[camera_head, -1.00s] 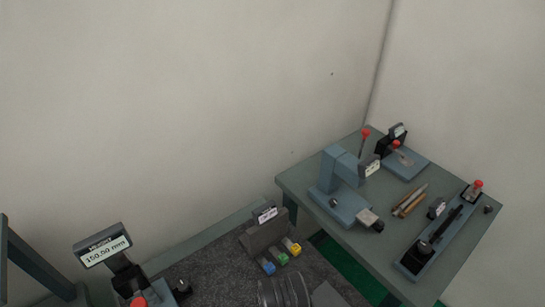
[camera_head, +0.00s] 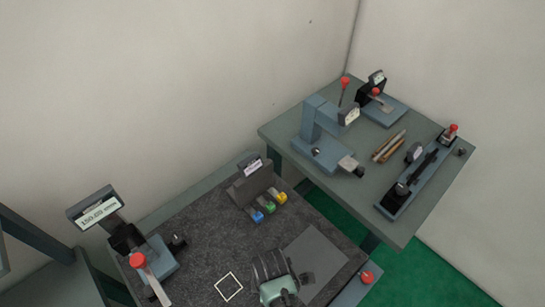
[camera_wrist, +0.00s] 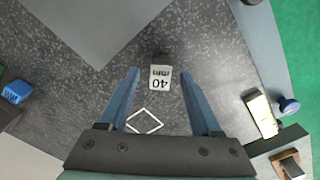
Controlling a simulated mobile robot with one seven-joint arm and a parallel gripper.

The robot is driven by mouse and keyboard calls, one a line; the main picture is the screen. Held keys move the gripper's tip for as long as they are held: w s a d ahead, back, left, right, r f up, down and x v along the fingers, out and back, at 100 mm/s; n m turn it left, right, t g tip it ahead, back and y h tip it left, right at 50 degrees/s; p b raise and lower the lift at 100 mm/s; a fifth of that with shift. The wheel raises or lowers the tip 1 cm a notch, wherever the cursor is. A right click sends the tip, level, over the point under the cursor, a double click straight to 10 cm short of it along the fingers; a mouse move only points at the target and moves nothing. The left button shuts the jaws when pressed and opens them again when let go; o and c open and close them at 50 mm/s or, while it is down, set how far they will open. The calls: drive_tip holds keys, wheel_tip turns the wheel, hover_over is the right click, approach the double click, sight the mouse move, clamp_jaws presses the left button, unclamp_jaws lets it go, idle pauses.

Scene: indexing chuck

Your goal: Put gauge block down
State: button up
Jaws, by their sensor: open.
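A small pale block marked "40 mm" (camera_wrist: 160,78), with a dark far face, shows upside down in the wrist view on the dark speckled mat. It is between the fingertips of my gripper (camera_wrist: 160,72), with a gap on each side. The fingers are open, and neither appears to touch the block. A white square outline (camera_wrist: 145,121) on the mat lies nearer the wrist; the block is outside it. In the head view the outline (camera_head: 228,287) is left of my arm, and I cannot make out the block there.
A gauge with a display (camera_head: 97,207) and a red-knobbed lever (camera_head: 137,260) stand at left. A grey rack (camera_head: 250,184) with blue, green and yellow pieces is at the mat's back. A grey plate (camera_head: 318,256) lies right of my arm. A second table (camera_head: 283,132) holds several fixtures.

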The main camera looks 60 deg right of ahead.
drive_tip(key=shift+f, duration=0.45)
clamp_jaws()
